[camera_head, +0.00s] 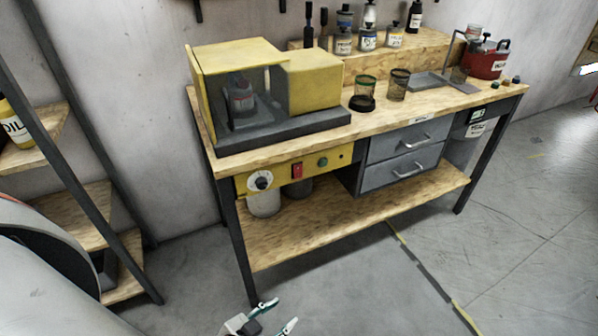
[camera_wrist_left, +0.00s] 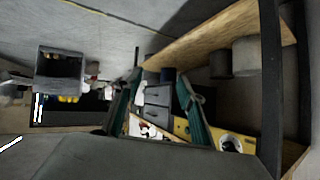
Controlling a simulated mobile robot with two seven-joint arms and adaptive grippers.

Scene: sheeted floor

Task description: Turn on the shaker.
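The shaker (camera_head: 312,80) is a yellow machine on a dark base at the left end of the workbench, with a jar (camera_head: 240,97) inside its windowed box. A yellow control panel (camera_head: 275,178) sits under the tabletop edge, with a round dial (camera_head: 260,181), a red switch (camera_head: 297,171) and a green button (camera_head: 322,162). The panel also shows, rotated, in the left wrist view (camera_wrist_left: 202,134). My left gripper (camera_head: 281,313) is low in front of the bench, apart from it, with its fingers spread and empty. My right gripper is not in view.
The wooden workbench (camera_head: 430,107) carries two jars (camera_head: 398,85), a red can (camera_head: 487,62) and several bottles at the back. Grey drawers (camera_head: 408,152) and a lower shelf (camera_head: 350,212) are below. A rack (camera_head: 75,207) stands at left. The floor (camera_head: 345,275) in front is clear.

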